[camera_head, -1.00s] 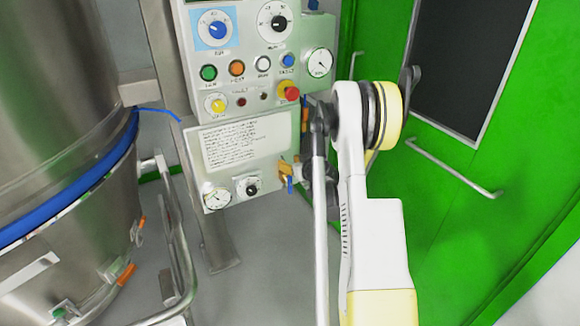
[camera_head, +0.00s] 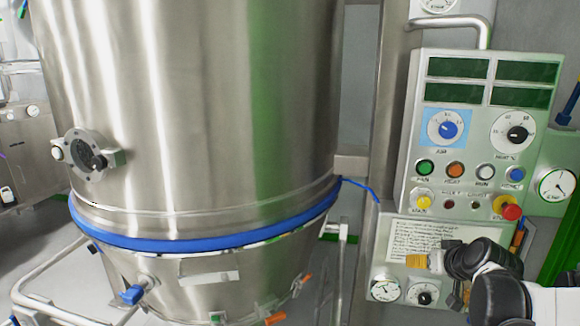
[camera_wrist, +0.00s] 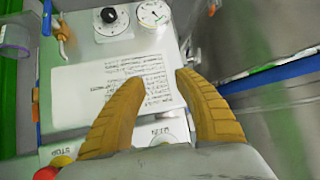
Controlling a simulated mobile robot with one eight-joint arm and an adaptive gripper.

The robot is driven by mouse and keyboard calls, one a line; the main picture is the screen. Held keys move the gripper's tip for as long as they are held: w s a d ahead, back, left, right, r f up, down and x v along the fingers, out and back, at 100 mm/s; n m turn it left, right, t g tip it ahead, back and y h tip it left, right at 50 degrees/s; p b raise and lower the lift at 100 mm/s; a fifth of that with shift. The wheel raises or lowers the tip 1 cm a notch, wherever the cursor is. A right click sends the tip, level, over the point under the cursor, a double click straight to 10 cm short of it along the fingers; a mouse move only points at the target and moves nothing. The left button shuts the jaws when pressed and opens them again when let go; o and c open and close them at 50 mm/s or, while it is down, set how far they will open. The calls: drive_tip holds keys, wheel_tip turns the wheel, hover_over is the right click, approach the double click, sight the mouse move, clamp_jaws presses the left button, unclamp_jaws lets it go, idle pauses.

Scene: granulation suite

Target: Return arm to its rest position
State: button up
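My gripper (camera_wrist: 158,85) shows in the wrist view as two yellow-orange fingers, spread apart with nothing between them. It is in front of the control panel's white lower label plate (camera_wrist: 75,90). In the head view my arm comes in at the lower right, and the gripper (camera_head: 418,261) shows small and partly hidden in front of the same label plate. The control panel (camera_head: 408,165) has blue and black dials, several coloured buttons and a red stop button (camera_head: 508,208).
A large steel vessel (camera_head: 200,110) with a blue band (camera_head: 210,240) stands left of the panel. A tubular frame (camera_head: 35,285) surrounds its base. A round gauge (camera_head: 556,185) sits at the panel's right. A blue cable (camera_head: 357,186) runs between vessel and panel.

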drive_tip(key=s+a+r+g, duration=0.2)
drive_tip(key=s+a+r, duration=0.1)
drive_tip(key=s+a, duration=0.8)
drive_tip(key=s+a+f, duration=0.1)
drive_tip(key=s+a, duration=0.1)
drive_tip(key=s, duration=0.5)
drive_tip(key=s+a+f+g, duration=0.1)
drive_tip(key=s+a, duration=0.2)
drive_tip(key=s, duration=0.4)
drive_tip(key=shift+f+n, duration=0.15)
drive_tip(key=shift+n, duration=0.25)
idle(0.8)
